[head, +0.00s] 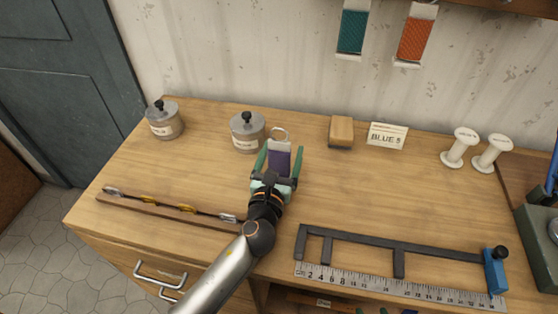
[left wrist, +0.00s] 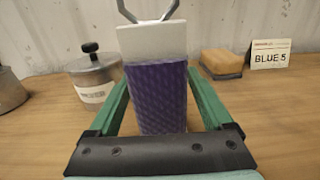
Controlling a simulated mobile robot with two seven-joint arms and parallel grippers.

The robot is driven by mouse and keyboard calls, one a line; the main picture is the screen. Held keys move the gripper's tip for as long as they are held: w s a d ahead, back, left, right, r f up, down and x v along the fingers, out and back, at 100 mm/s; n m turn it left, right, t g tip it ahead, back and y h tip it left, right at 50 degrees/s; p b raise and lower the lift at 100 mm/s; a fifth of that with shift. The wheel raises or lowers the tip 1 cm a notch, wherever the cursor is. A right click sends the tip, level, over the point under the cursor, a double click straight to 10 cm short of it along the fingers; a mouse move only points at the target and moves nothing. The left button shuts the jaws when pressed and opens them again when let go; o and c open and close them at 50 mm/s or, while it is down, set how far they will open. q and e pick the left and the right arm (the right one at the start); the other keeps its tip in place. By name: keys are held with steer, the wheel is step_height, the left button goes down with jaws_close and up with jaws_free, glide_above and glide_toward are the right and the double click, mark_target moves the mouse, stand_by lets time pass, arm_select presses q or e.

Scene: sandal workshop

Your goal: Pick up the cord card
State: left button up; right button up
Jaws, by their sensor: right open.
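The cord card (head: 279,160) is a white card wound with dark purple cord, standing upright on the bench. It also shows in the left wrist view (left wrist: 157,95), with its bare white top above the cord. A metal ring (head: 280,133) shows just behind the card's top. The card's lower end is partly hidden by the gripper.
A lidded jar (head: 247,132) stands close left of the card, another (head: 164,120) farther left. A brush block (head: 341,131) and a BLUE 5 label (head: 387,136) stand right. A long strip (head: 165,209) lies front left; a ruler frame (head: 400,262) lies front right. White spools (head: 460,147) stand back right.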

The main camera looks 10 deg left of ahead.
arm_select(q)
steer(key=c, duration=1.2)
steer(key=shift+r, duration=0.1)
arm_select(e)
steer(key=shift+r, duration=0.1)
